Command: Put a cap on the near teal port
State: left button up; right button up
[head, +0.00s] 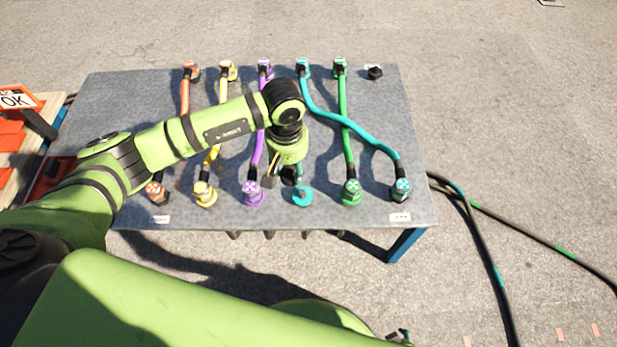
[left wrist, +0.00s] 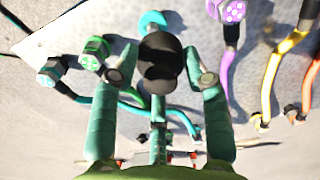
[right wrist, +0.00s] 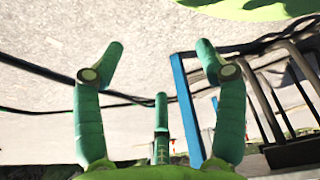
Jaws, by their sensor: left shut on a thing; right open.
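The near teal port (head: 302,197) is a round teal fitting in the near row, between the purple and green plugs, with no cable on it. My left gripper (head: 283,178) is just beside and above it, pointing down. In the left wrist view its fingers are shut on a black round cap (left wrist: 161,62). The teal port (left wrist: 151,20) shows partly behind that cap; I cannot tell whether the two touch. My right gripper (right wrist: 158,68) is open and empty, away from the table's top.
Near plugs in purple (head: 252,196) and green (head: 351,193) flank the port closely. A teal cable plug (head: 400,190) sits at the near right corner of the grey table (head: 330,215). A black piece (head: 375,72) is at the far right. Loose black cables (head: 480,235) lie on the ground.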

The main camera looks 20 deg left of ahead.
pick_arm(q)
jog(key=w+d+f+n+b, duration=0.1)
jog(key=w+f+n+b, duration=0.1)
jog(key=w+f, duration=0.1)
jog(key=shift+w+d+f+b, duration=0.15)
jog(key=shift+d+f+b, duration=0.15)
jog(key=shift+f, duration=0.85)
jog(key=b, duration=0.4)
send_over(302, 192)
notch_tip(302, 192, down, 6)
jog(key=shift+f, duration=0.1)
jog(key=shift+w+f+b, duration=0.1)
jog(key=shift+f+b, duration=0.55)
jog(key=shift+b, duration=0.05)
jog(key=shift+f+b, duration=0.3)
jog(key=shift+f, duration=0.05)
pick_arm(e)
jog(key=w+a+f, duration=0.1)
jog(key=w+f, duration=0.1)
jog(key=w, duration=0.4)
jog(key=shift+w+a, duration=0.35)
jog(key=shift+f, duration=0.1)
pick_arm(q)
jog(key=shift+b, duration=0.4)
pick_arm(e)
jog(key=shift+f, duration=0.4)
pick_arm(q)
jog(key=shift+f+b, duration=0.3)
pick_arm(e)
jog(key=shift+f, duration=0.3)
